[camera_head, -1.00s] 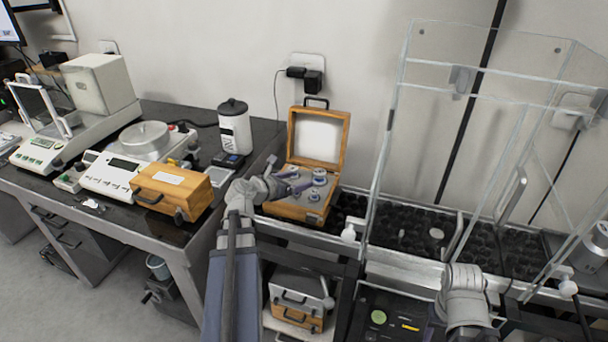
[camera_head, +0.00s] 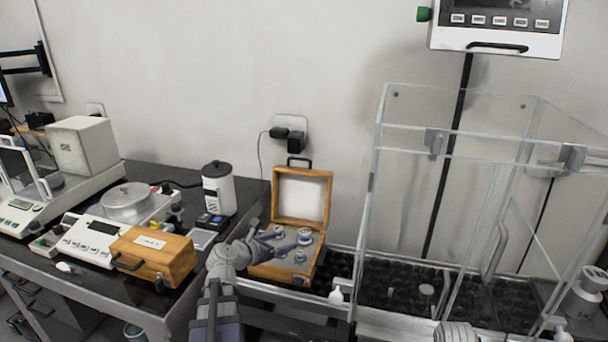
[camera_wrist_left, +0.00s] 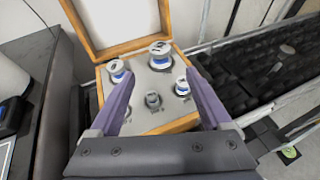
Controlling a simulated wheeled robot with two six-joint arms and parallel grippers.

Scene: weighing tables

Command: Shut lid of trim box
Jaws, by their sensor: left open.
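The trim box (camera_head: 262,270) is an open wooden case with a grey insert holding several small metal weights (camera_head: 304,237). Its lid (camera_head: 301,197) stands upright at the back, with a pale inner face and a black handle on top. My left gripper (camera_head: 272,240) is open and empty over the box's left part. In the left wrist view the two purple fingers of my left gripper (camera_wrist_left: 158,105) reach over the insert, with weights between and beyond them, and the wooden lid frame (camera_wrist_left: 82,32) rises behind. My right gripper does not show; only part of my right arm is at the bottom edge.
A closed wooden case (camera_head: 170,262) sits on the dark table to the left, near a balance (camera_head: 100,228) and a white canister (camera_head: 219,187). A clear-walled enclosure (camera_head: 372,180) stands close on the right. A power outlet (camera_head: 291,135) is on the wall behind.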

